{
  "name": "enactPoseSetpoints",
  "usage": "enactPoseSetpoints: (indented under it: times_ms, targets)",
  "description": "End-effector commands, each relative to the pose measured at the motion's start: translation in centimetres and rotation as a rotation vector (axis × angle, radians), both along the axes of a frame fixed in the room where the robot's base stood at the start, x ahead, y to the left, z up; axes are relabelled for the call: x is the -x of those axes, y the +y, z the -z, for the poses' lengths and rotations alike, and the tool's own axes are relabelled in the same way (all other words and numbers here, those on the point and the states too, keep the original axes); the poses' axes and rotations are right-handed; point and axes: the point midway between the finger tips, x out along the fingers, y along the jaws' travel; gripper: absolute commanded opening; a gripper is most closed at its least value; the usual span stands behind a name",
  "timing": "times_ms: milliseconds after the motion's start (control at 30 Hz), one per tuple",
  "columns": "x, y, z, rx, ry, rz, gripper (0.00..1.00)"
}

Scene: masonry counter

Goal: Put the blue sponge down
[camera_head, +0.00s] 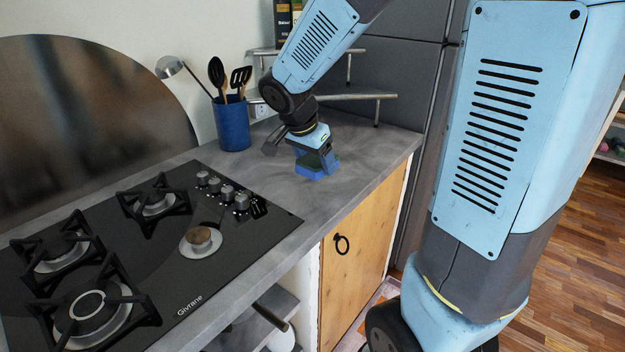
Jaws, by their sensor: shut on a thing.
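The blue sponge (311,171) is at the bottom of my gripper (316,160), over the grey counter (345,180) to the right of the stove. My gripper points down and is shut on the sponge. The sponge's lower edge is at or very near the counter top; I cannot tell whether it touches. Its upper part is hidden by the fingers.
A black gas stove (235,235) with several burners and knobs lies to the left. A blue utensil pot (231,124) stands behind, near the wall. A metal rail rack (375,97) is at the back. The counter's right part is clear.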

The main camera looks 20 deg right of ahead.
Motion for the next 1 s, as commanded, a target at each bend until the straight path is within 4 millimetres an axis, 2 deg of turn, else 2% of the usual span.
enactPoseSetpoints:
  times_ms: [433, 700, 1000]
  targets:
    - [-7.2, -1.9, 3.5, 0.000, 0.004, 0.002, 0.37]
    - [-9.9, -2.6, 6.9, 0.000, 0.004, 0.002, 0.37]
    - [-11.1, -2.9, 8.2, 0.000, 0.002, 0.002, 0.37]
